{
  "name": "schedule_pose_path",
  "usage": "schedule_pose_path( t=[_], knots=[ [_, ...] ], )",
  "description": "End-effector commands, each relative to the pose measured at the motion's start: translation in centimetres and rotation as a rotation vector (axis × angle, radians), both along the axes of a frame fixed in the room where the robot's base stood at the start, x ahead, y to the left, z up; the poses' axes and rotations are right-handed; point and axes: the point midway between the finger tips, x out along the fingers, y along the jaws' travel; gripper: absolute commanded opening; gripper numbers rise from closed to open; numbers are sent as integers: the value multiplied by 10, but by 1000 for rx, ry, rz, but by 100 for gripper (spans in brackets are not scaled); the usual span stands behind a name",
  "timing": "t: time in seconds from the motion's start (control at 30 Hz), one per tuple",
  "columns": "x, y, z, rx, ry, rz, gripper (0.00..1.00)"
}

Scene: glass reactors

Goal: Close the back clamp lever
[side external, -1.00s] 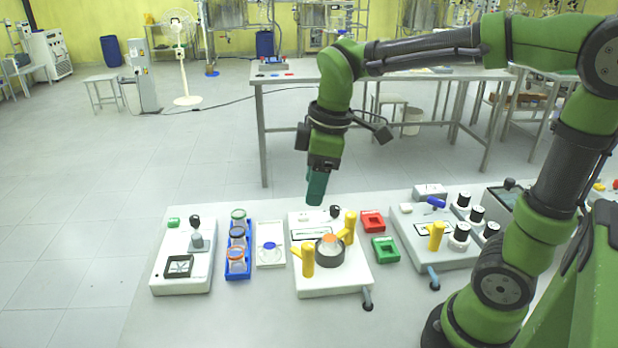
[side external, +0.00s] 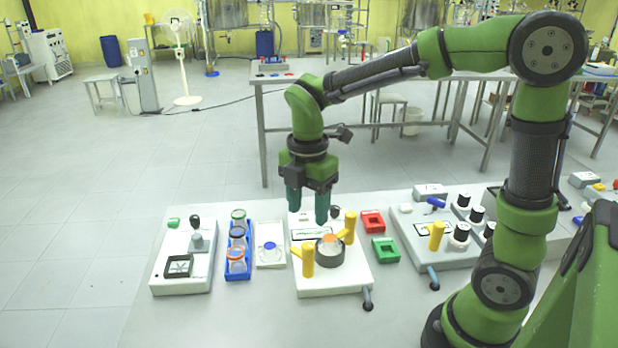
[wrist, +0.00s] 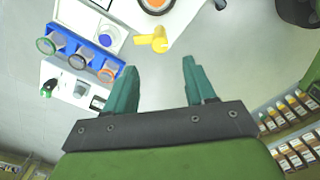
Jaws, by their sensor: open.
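A white clamp unit (side external: 335,285) stands on the table with a dark ring and orange-topped vessel (side external: 329,243) in its middle. The back yellow clamp lever (side external: 350,226) stands upright behind and right of the vessel. The front yellow clamp lever (side external: 308,261) stands at its front left; a yellow lever, seemingly this one, shows in the wrist view (wrist: 153,40). My gripper (side external: 308,217) is open and empty, fingers down, above the unit's back edge and left of the back lever. Its two fingers also show apart in the wrist view (wrist: 160,66).
Left of the unit are a white tray (side external: 271,261) and a blue jar rack (side external: 237,272). Right of it are a red block (side external: 373,222), a green block (side external: 386,250) and another white unit (side external: 450,258). Bare table lies in front.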

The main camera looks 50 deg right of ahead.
Motion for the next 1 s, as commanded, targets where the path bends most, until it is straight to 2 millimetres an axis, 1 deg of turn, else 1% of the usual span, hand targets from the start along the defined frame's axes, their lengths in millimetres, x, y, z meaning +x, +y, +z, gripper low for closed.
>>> schedule_pose_path(
  t=[0.03,0.2,0.3,0.43,0.6,0.87,1.0],
  knots=[
    [-1,0,-13,0,7,0,55],
    [-1,0,-49,0,6,1,55],
    [-1,0,-65,0,5,0,55],
    [-1,0,-81,0,3,0,55],
    [0,0,-89,0,-1,-1,55],
    [0,0,-90,0,-1,-1,55],
    [0,0,-89,0,-1,-1,33]
  ],
)
